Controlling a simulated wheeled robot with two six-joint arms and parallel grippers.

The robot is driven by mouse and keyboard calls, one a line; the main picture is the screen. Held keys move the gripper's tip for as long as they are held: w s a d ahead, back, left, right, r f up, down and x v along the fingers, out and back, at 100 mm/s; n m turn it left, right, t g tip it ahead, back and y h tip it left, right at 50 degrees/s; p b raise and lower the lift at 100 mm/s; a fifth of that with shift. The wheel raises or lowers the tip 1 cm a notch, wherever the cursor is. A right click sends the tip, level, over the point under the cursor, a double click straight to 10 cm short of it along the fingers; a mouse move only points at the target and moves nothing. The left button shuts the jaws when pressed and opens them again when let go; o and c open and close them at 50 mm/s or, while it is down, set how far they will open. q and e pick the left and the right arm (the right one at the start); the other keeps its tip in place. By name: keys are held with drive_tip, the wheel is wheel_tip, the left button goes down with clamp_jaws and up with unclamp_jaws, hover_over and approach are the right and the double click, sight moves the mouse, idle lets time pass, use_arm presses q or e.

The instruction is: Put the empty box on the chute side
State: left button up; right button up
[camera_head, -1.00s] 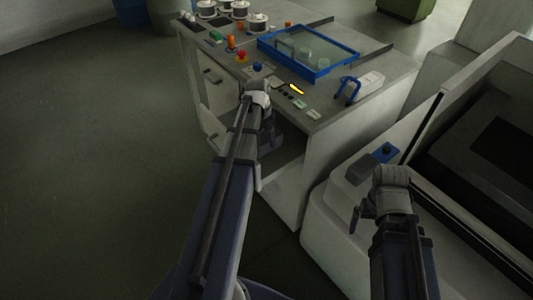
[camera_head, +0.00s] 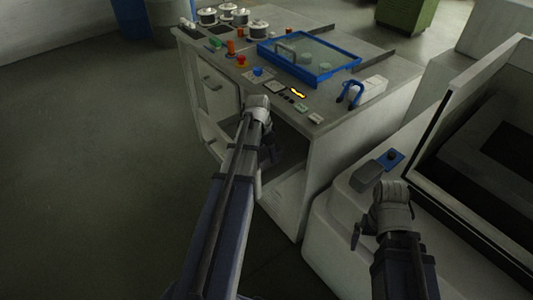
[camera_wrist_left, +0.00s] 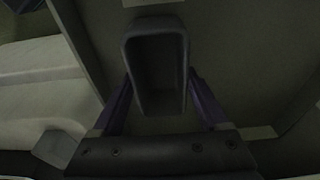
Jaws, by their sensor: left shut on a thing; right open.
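The empty box (camera_wrist_left: 158,100) is a small dark grey open-topped tray with rounded corners. In the left wrist view I see into it, and it looks empty. My left gripper (camera_head: 268,140) is shut on it, with one purple finger on each side. In the head view this gripper is at the open front bay of the grey bench (camera_head: 322,150), and the box is mostly hidden by the wrist and shade. My right gripper (camera_head: 357,230) is open beside the pale machine at the right, partly hidden by its wrist. I cannot make out which part is the chute.
The bench top carries a blue-framed glass lid (camera_head: 350,66), white spools (camera_head: 257,29), a red button (camera_head: 241,60) and a blue handle (camera_head: 350,92). The pale machine (camera_head: 335,225) stands close on the right. The floor at left is clear.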

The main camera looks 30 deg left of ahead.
use_arm(q)
drive_tip(key=shift+f, duration=0.2)
drive_tip(key=o, duration=1.4)
drive_tip(key=shift+r, duration=0.2)
drive_tip(key=r+p, duration=0.4)
drive_tip(key=s+r+p, duration=0.1)
drive_tip(key=r+p, duration=0.7)
drive_tip(key=shift+s+a, duration=0.35)
